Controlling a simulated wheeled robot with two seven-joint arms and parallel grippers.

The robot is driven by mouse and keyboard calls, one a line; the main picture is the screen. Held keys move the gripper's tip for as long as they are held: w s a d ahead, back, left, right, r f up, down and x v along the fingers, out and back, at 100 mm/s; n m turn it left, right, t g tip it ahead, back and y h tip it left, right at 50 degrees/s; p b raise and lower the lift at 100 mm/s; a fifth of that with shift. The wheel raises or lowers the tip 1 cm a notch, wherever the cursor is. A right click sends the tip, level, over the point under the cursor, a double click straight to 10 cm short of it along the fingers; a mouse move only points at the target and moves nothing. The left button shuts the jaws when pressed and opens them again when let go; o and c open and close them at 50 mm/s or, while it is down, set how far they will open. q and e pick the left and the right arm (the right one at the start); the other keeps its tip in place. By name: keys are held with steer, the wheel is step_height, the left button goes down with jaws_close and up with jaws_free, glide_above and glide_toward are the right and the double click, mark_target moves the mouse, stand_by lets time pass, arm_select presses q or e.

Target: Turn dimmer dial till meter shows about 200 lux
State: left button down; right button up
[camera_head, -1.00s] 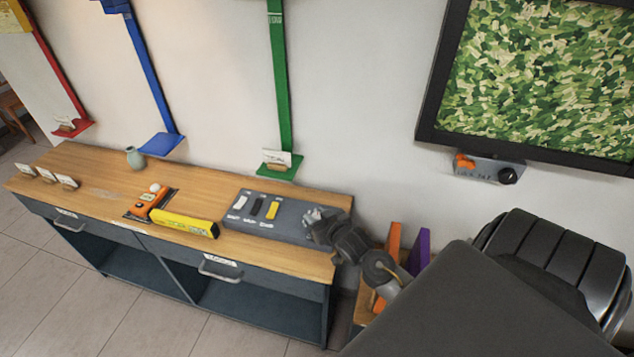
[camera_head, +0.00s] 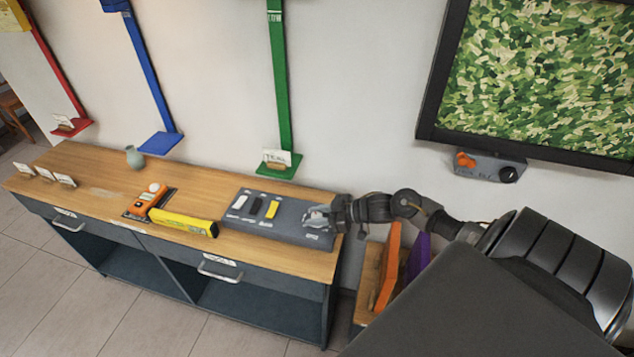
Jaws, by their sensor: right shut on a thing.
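A dark grey control panel (camera_head: 247,224) lies on the right part of the wooden counter, with white, black and yellow sliders or switches on it. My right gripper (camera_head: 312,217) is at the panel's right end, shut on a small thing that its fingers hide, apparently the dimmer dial. An orange handheld meter (camera_head: 145,204) with a white dome lies at the counter's middle, and its reading is too small to make out. My left gripper is not in view.
A yellow bar-shaped object (camera_head: 183,222) lies between the meter and panel. A small vase (camera_head: 134,157) and several white cards stand further left. Orange (camera_head: 389,267) and purple (camera_head: 419,254) boards stand right of the counter. A wall box with knobs (camera_head: 489,167) hangs under the framed green picture.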

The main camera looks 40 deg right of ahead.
mark_target(321, 214)
steer(key=n+g+y+b, duration=0.1)
steer(key=b, duration=0.1)
steer(key=n+g+y+b, duration=0.1)
steer(key=n, duration=0.1)
steer(key=shift+w+f+b, duration=0.1)
steer(key=shift+f+b, duration=0.1)
steer(key=shift+b, duration=0.15)
steer(key=shift+r+n+g+y+b, duration=0.2)
steer(key=shift+n+g+y+b, duration=0.45)
steer(key=shift+b, duration=0.25)
steer(key=o, duration=1)
steer(key=b+v, duration=0.1)
steer(key=v, duration=0.5)
steer(key=shift+d, duration=0.2)
steer(key=shift+s+d+r+b, duration=0.3)
steer(key=shift+s+d+r, duration=0.05)
steer(key=shift+s+d, duration=0.05)
